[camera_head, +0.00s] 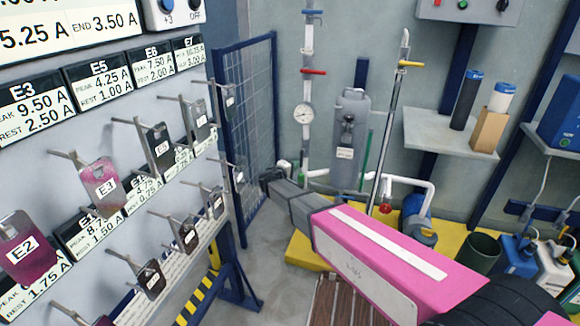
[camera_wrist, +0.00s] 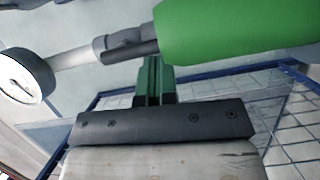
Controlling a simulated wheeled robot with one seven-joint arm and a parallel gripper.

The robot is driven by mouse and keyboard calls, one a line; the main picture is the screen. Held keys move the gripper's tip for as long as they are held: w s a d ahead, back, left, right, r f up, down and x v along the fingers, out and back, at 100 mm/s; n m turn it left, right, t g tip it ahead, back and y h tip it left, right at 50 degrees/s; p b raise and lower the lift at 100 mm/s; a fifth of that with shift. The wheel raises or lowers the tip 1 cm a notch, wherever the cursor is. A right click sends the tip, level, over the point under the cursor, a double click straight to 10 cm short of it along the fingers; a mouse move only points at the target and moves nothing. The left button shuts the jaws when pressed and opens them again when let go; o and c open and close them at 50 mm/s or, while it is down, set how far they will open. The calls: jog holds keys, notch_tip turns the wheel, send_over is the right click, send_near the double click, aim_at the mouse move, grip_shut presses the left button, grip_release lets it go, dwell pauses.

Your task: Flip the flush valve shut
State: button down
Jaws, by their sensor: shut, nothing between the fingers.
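My gripper (camera_head: 268,180) reaches toward the back wall, low beside the white vertical pipe in the head view. In the wrist view its narrow fingers (camera_wrist: 154,82) are shut with nothing between them. A thick green handle (camera_wrist: 240,30) on a dark grey stem lies just beyond the fingertips, across the top right. I cannot tell whether they touch. The stem joins a pale pipe (camera_wrist: 75,58).
A gauge (camera_head: 303,114) and a red-handled valve (camera_head: 313,72) sit on the white pipe. A grey tank (camera_head: 348,135) stands right of it. A blue mesh fence (camera_head: 247,125) is left. Racks with hanging tags (camera_head: 101,183) line the left wall.

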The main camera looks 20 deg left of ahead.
jog(key=shift+d+f, duration=0.25)
jog(key=shift+d, duration=0.45)
jog(key=shift+a, duration=0.1)
jog(key=w+a+v, duration=0.1)
jog(key=a+v, duration=0.1)
jog(key=v, duration=1.1)
jog(key=shift+f, duration=0.4)
jog(key=shift+w+a, duration=0.1)
